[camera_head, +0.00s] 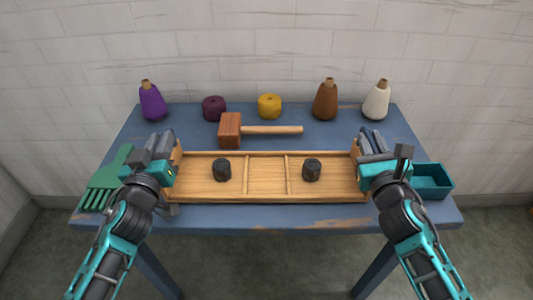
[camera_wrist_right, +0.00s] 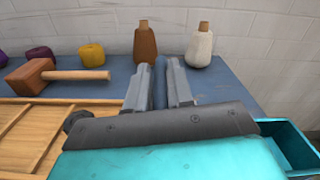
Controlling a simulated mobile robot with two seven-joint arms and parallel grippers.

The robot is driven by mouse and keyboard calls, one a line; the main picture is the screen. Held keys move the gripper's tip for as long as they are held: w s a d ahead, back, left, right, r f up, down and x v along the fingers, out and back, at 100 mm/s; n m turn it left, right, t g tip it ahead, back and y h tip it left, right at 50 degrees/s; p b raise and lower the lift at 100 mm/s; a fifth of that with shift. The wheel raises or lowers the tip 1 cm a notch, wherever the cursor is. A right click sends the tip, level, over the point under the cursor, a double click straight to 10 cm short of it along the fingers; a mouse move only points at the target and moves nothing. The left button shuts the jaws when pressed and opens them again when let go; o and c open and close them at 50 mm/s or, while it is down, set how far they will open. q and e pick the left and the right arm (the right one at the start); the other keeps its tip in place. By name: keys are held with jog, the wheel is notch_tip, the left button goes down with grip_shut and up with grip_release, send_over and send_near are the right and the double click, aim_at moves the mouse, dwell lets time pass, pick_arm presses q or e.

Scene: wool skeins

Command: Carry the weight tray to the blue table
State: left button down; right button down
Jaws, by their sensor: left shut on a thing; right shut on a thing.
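The weight tray (camera_head: 267,174) is a long wooden tray with two dividers, lying level over the front part of the blue table (camera_head: 200,139). One dark weight (camera_head: 222,170) stands in its left compartment and another dark weight (camera_head: 312,170) in its right one; the middle is empty. My left gripper (camera_head: 161,143) is shut on the tray's left end, my right gripper (camera_head: 371,142) on its right end. I cannot tell whether the tray touches the tabletop.
A wooden mallet (camera_head: 230,130) lies just behind the tray. Purple (camera_head: 152,102), brown (camera_head: 325,100) and white (camera_head: 376,101) cones and maroon (camera_head: 214,108) and yellow (camera_head: 269,106) skeins line the back.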

pick_arm(q)
jog(key=c, duration=1)
grip_release()
jog(key=shift+f, duration=0.1)
pick_arm(e)
jog(key=c, duration=1)
grip_release()
pick_arm(q)
jog(key=shift+s, duration=0.1)
jog(key=s, duration=1.2)
pick_arm(e)
jog(key=s, duration=1.2)
